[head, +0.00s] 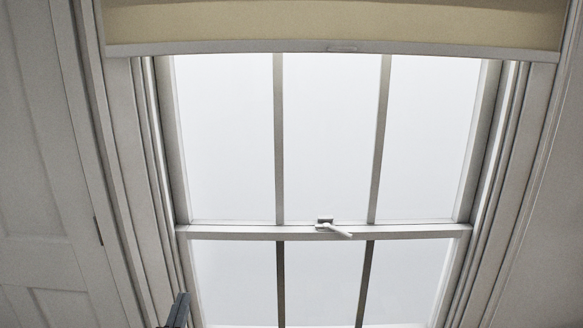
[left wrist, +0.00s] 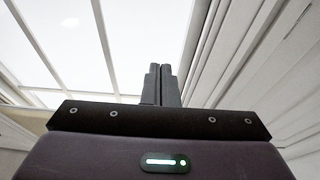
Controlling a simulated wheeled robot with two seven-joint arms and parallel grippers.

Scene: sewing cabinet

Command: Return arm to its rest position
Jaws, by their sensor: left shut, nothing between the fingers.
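The window (head: 322,232) fills the middle of the head view, with white frames and thin bars dividing its panes. An upper sash and a lower sash meet at a horizontal rail. A small white latch (head: 334,227) with a lever pointing right and down sits on that rail. My left gripper (head: 180,307) shows at the bottom edge of the head view, left of the lower sash. In the left wrist view the left gripper (left wrist: 161,84) is shut with its two fingers together and empty, near the window's side frame (left wrist: 203,55). The window's bottom is outside the head view.
A cream roller blind (head: 335,22) covers the top of the window. White side casings (head: 130,170) flank the opening. A panelled white surface (head: 35,200) stands at the left and a plain wall (head: 545,220) at the right. The space before the panes looks clear.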

